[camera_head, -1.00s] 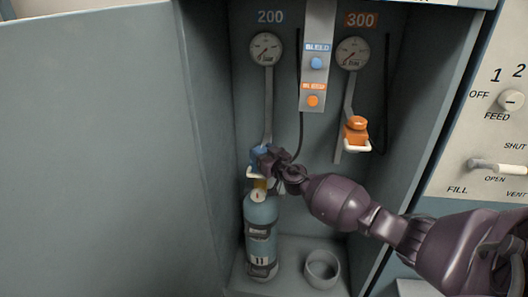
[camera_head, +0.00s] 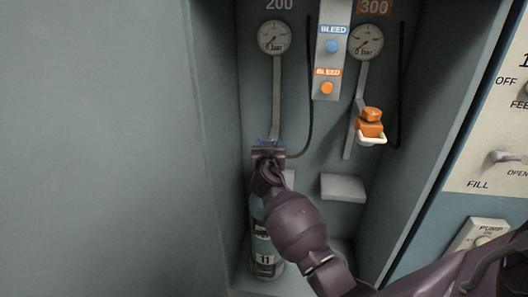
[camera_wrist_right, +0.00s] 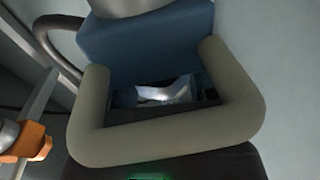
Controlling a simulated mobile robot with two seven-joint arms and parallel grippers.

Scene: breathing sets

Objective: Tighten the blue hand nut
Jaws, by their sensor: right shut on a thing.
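The blue hand nut (camera_head: 274,142) is at the lower end of the hose under the 200 gauge, just above the blue cylinder (camera_head: 264,262), and is mostly hidden by my right gripper. My right gripper (camera_head: 268,157) is at the nut and appears shut on it. In the right wrist view, a blue block (camera_wrist_right: 150,38) fills the upper middle, with a cream U-shaped bar (camera_wrist_right: 165,138) around its front. The jaws themselves are not clear there. My left gripper is not in view.
An orange fitting (camera_head: 370,122) with a cream bar hangs under the 300 gauge. The BLEED panel (camera_head: 329,55) is between the gauges (camera_head: 274,37). A small grey ledge (camera_head: 343,187) is right of my gripper. The cabinet door (camera_head: 95,150) stands at left, a control panel (camera_head: 495,130) at right.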

